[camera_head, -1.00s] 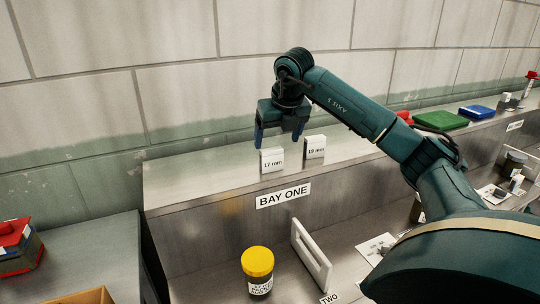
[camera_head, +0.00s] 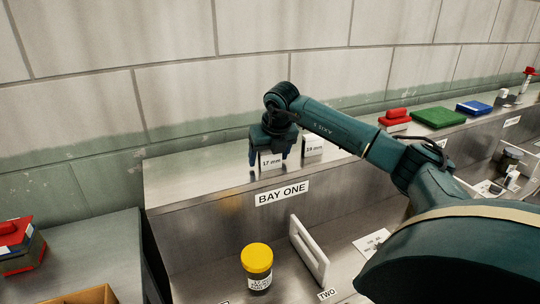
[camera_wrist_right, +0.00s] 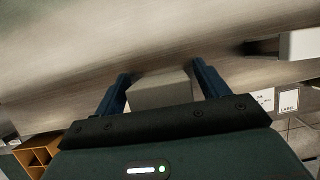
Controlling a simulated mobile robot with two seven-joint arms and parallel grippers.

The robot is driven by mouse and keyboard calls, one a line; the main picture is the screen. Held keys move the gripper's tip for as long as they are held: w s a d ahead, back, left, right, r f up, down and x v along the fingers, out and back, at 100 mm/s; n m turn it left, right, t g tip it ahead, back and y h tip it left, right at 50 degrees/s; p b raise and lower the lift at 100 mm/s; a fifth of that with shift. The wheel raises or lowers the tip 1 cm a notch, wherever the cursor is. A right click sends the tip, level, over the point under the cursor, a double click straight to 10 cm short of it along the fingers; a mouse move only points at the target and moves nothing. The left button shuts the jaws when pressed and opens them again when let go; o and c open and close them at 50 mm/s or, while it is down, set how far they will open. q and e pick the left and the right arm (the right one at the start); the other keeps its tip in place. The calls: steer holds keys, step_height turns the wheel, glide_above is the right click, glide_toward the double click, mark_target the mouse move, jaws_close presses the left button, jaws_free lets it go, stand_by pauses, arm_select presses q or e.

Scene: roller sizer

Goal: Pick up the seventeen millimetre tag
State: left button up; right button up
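The white 17 mm tag (camera_head: 270,162) stands upright on the metal shelf above the BAY ONE label. My right gripper (camera_head: 268,158) is lowered over it with one finger on each side. In the right wrist view the tag (camera_wrist_right: 160,92) shows between the two blue fingers of my right gripper (camera_wrist_right: 161,84). There are gaps at its sides, so the gripper is open around it. The white 19 mm tag (camera_head: 314,146) stands just to the right. My left gripper is not in view.
The BAY ONE label (camera_head: 282,194) is on the shelf front. Below stand a yellow-lidded jar (camera_head: 257,268) and a white frame-like plate (camera_head: 309,250). Red (camera_head: 395,118), green (camera_head: 438,117) and blue (camera_head: 475,108) items lie farther right along the shelf. A wall is behind.

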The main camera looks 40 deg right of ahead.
steer(key=c, duration=0.9)
